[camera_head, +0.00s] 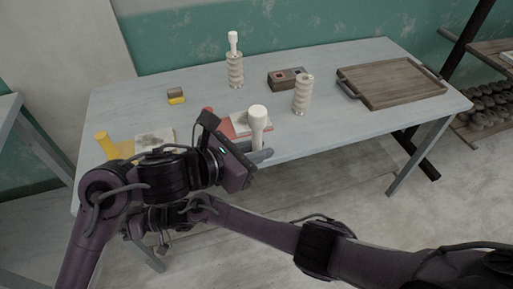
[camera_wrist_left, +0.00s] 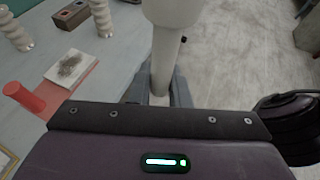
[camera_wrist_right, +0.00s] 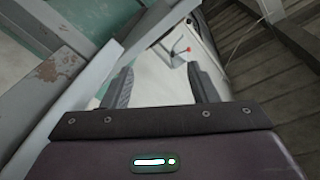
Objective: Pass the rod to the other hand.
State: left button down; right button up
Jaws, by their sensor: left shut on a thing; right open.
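The white rod (camera_head: 258,120) with a thicker round head is held upright in my left gripper (camera_head: 260,156), at the table's front edge. In the left wrist view the rod (camera_wrist_left: 169,45) stands between the left fingers (camera_wrist_left: 158,92), which are shut on its lower shaft. My right gripper (camera_wrist_right: 162,88) is open and empty in the right wrist view. The rod does not show there. In the head view my right arm crosses from the lower right to below my left arm, and its fingers cannot be made out.
On the grey table (camera_head: 200,88) stand a ribbed post with a white-topped piece (camera_head: 235,68), another ribbed post (camera_head: 302,96), a brown block (camera_head: 288,78) and a wooden tray (camera_head: 390,82). A red-handled board (camera_wrist_left: 75,85) and a yellow-handled one (camera_head: 103,142) lie near the front.

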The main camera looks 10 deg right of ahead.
pick_arm(q)
jog(key=shift+d, duration=0.1)
pick_arm(e)
jog(key=w+d+f+m+t+h, duration=0.1)
jog(key=d+f+m+t+h, duration=0.15)
jog(key=d+f, duration=0.45)
jog(key=w+d+f+m+t+h, duration=0.1)
jog(key=d+f+m+t+h, duration=0.3)
jog(key=f, duration=0.6)
jog(key=s+d+f+g+h, duration=0.1)
jog(key=s+d+f+h, duration=0.3)
jog(key=d+f, duration=0.85)
jog(key=s+d+f+g+h, duration=0.2)
jog(key=s+d+f, duration=0.3)
jog(key=s+d, duration=0.4)
jog(key=s+d+f+g+h, duration=0.2)
jog(key=s+d+f, duration=0.3)
jog(key=s+d, duration=0.4)
jog(key=s+d+f+g+h, duration=0.2)
jog(key=s+d+f, duration=0.4)
jog(key=s+d, duration=0.4)
jog(key=s+h, duration=0.1)
jog(key=s, duration=0.3)
jog(key=shift+s, duration=0.15)
jog(key=shift+m+h, duration=0.25)
